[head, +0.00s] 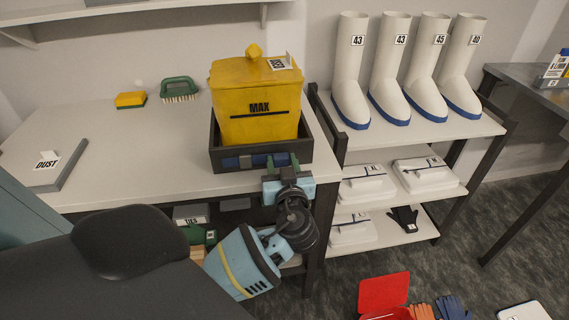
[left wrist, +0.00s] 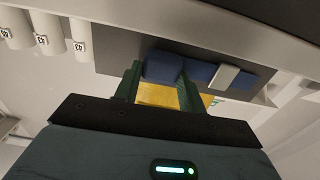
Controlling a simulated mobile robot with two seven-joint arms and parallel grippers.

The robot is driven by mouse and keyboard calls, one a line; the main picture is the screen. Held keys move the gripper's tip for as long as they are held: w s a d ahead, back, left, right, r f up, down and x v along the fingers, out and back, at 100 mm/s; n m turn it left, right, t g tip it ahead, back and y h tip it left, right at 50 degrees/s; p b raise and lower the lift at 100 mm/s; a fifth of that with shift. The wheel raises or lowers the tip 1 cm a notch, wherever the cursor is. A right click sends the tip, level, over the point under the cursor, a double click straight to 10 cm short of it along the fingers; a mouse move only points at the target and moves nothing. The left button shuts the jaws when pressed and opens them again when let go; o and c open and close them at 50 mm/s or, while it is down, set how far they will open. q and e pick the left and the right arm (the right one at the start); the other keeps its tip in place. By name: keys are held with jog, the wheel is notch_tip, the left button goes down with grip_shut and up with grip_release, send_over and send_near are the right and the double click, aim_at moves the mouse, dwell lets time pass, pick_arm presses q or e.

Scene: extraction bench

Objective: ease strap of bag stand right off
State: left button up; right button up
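The bag stand is a dark open box (head: 212,158) on the bench. A yellow bag (head: 255,95) marked "MAX" stands in it. A blue strap (head: 236,162) runs along the stand's front wall. In the left wrist view the strap (left wrist: 200,72) shows as blue pieces with a light grey buckle-like part (left wrist: 223,77). My left gripper (head: 274,160) is at the right part of the stand's front. Its green fingers (left wrist: 158,80) are apart, one to each side of a blue strap piece; firm contact cannot be made out. My right gripper is not in view.
A green brush (head: 178,88) and a sponge (head: 130,100) lie at the back of the bench (head: 130,150). A "DUST" box (head: 45,170) is at left. A rack with white boots (head: 395,70) stands close on the right.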

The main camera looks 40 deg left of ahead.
pick_arm(q)
jog(key=o, duration=0.4)
jog(key=shift+o, duration=0.2)
jog(key=b+v, duration=0.1)
jog(key=v, duration=0.6)
jog(key=shift+s+d, duration=0.25)
jog(key=shift+d, duration=0.05)
